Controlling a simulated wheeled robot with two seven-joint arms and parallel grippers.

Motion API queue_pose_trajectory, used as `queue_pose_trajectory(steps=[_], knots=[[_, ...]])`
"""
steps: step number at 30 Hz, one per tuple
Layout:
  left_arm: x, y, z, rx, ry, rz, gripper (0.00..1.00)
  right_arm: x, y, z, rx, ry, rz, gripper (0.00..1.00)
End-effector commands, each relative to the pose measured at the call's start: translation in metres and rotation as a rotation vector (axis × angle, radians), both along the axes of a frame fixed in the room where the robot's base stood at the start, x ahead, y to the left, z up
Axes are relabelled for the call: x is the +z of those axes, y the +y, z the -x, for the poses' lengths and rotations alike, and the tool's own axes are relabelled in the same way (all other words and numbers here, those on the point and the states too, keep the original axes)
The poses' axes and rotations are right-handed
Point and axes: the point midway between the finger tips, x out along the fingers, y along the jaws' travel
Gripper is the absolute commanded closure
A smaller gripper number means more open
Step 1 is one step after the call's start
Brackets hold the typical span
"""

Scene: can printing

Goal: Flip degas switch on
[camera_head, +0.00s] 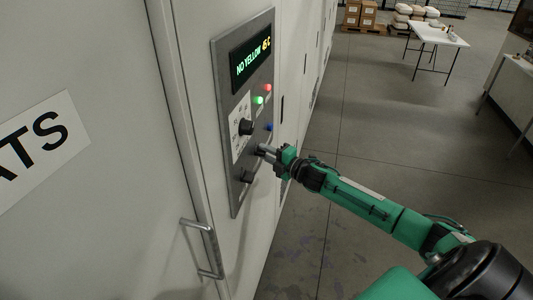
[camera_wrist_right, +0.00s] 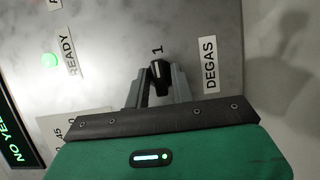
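The control panel (camera_head: 227,85) is a grey plate on the white machine front. In the right wrist view the black degas switch (camera_wrist_right: 160,72) sits on the plate beside the "DEGAS" label (camera_wrist_right: 210,65), with a "1" mark near its tip. My right gripper (camera_head: 263,150) is at the panel. In the right wrist view its two grey fingers (camera_wrist_right: 159,86) stand on either side of the switch, close to it. I cannot tell whether they touch it. In the head view the fingers mostly hide the switch. My left gripper is not in view.
A door handle (camera_head: 205,248) sticks out below.

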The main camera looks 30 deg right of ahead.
Motion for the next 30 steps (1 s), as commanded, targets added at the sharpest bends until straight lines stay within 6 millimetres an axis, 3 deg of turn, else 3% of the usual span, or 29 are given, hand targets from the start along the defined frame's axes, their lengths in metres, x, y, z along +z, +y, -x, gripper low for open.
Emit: queue_pose_trajectory(steps=[14, 30], knots=[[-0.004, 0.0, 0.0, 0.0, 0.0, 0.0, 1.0, -0.003, -0.002, 0.006, 0.0, 0.002, 0.002, 0.65], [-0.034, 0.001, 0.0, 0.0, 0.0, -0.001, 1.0, -0.004, -0.022, 0.068, 0.0, 0.002, 0.002, 0.65]])
